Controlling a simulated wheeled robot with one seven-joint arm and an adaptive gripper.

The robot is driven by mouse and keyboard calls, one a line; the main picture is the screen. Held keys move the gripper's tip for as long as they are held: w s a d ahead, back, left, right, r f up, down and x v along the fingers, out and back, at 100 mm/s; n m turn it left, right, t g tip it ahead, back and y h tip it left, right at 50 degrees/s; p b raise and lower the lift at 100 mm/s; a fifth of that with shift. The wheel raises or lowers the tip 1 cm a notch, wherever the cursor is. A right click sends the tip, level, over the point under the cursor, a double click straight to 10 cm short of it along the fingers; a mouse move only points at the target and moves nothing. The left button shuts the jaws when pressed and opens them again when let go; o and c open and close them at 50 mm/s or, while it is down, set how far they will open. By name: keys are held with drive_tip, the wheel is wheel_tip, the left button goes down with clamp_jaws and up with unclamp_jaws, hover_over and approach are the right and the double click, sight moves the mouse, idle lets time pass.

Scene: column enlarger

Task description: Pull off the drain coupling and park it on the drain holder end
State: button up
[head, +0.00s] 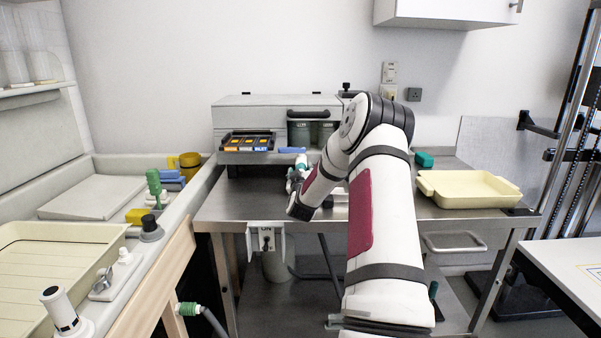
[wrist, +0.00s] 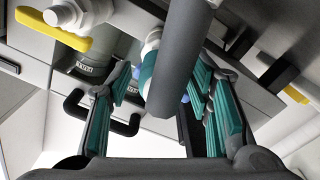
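In the wrist view, my gripper (wrist: 165,95) is open, its teal-padded fingers apart. A thick dark grey hose or tube (wrist: 184,48) runs down into the space between them, with a visible gap on the left side. Just behind it is a white and teal coupling (wrist: 150,62), partly hidden by the tube; I cannot tell for certain that it is the drain coupling. In the head view, my gripper (head: 297,184) is in front of the grey machine, below a white and teal fitting (head: 301,161). My arm hides part of this area. I cannot identify the drain holder end with certainty.
The grey machine (head: 262,108) stands at the back of the steel table (head: 440,208). A yellow valve lever (wrist: 54,30) is close by in the wrist view. A white bracket (head: 265,241) hangs at the table's front edge. A cream tray (head: 468,190) is at right; a sink bench is at left.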

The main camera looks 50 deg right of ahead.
clamp_jaws()
drive_tip(key=shift+s+a, duration=0.25)
drive_tip(key=shift+a, duration=0.15)
idle(0.6)
drive_tip(key=shift+p+v, duration=0.45)
drive_tip(key=shift+v, duration=0.65)
drive_tip(key=shift+p+v, duration=0.5)
drive_tip(key=shift+v, duration=2.6)
